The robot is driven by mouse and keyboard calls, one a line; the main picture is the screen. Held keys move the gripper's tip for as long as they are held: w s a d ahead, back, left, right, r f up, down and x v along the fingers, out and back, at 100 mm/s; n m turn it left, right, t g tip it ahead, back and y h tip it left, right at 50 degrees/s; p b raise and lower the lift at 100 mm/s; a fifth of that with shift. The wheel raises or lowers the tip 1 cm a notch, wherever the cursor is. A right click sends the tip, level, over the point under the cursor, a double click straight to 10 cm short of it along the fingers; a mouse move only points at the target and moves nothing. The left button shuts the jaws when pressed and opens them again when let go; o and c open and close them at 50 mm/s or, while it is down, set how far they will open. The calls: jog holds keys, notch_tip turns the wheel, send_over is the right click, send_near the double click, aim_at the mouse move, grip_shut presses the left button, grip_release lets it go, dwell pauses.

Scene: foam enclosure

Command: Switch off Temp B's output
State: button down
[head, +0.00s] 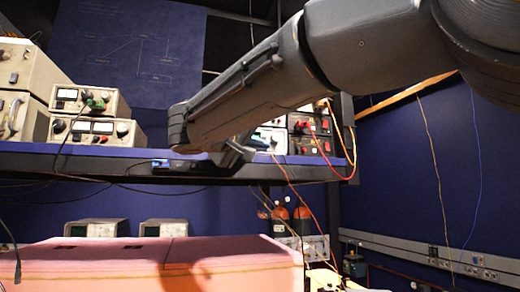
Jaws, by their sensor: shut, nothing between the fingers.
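No label reading Temp B is legible, so I cannot tell which unit it is. At the right of the shelf, a stack of dark-fronted units (310,124) shows red knobs or plugs, with red and yellow leads. A pale instrument (268,138) stands just left of that stack, partly behind my arm. At the left are beige metered units, an upper one (68,98) and a lower one (100,130). My gripper (232,154) is small, dark and partly hidden beneath my forearm, near the shelf front. It is shut and empty, left of the pale instrument. Output switches are too small to make out.
The blue-edged shelf (90,150) runs across the middle. Below it are a pink foam block (90,262) and two instruments (97,228). Orange and red leads hang below the shelf on the right. A grey socket rail (420,255) lines the right wall.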

jog(key=shift+w, duration=0.15)
dwell(0.7)
jog(key=shift+w+a+b, duration=0.15)
jog(key=shift+w+b, duration=0.1)
jog(key=shift+b, duration=0.15)
jog(key=shift+w, duration=0.3)
dwell(0.4)
jog(key=shift+s+b, duration=0.1)
jog(key=shift+b, duration=0.3)
jog(key=shift+s+b, duration=0.6)
jog(key=shift+s, duration=0.15)
jog(key=s+b, duration=0.1)
jog(key=s+d+b, duration=0.1)
jog(key=s, duration=0.1)
jog(key=s+b, duration=0.1)
jog(key=shift+s+d, duration=0.25)
jog(key=shift+d, duration=0.05)
